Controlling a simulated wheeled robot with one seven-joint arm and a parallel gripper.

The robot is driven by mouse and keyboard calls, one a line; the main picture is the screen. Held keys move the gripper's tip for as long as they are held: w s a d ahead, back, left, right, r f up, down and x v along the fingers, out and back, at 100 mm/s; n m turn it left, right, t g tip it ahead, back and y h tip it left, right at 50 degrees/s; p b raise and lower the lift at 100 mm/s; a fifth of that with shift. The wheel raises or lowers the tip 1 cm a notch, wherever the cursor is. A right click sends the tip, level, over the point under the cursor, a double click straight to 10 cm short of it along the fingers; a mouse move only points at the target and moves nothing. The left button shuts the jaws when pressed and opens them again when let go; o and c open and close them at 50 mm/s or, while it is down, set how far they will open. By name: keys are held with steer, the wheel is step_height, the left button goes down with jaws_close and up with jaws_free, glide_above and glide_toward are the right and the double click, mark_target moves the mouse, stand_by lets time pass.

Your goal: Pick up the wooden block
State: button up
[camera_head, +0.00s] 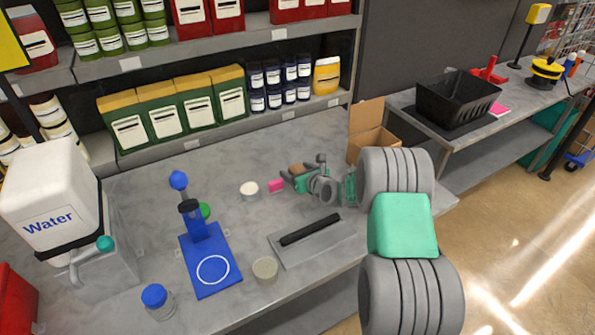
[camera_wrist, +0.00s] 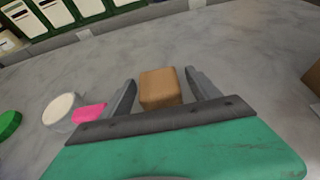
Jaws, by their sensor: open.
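The wooden block (camera_wrist: 160,88) is a small brown block. In the wrist view it sits between the two fingers of my gripper (camera_wrist: 158,84), with a gap visible on both sides. My gripper is open, and its fingers reach along either side of the block. In the head view the block (camera_head: 296,169) shows only in part, beside my gripper (camera_head: 300,175) over the grey table. The wrist hides some of it. I cannot tell the exact height of the fingers above the table.
A pink block (camera_head: 276,185) and a white round container (camera_head: 249,190) are left of my gripper. An open cardboard box (camera_head: 372,143) stands to the right. A blue stand (camera_head: 210,262) is further left.

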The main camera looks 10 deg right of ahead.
steer(key=shift+x, duration=1.05)
steer(key=shift+c, duration=0.5)
steer(key=c, duration=1.4)
steer(key=shift+c, duration=0.2)
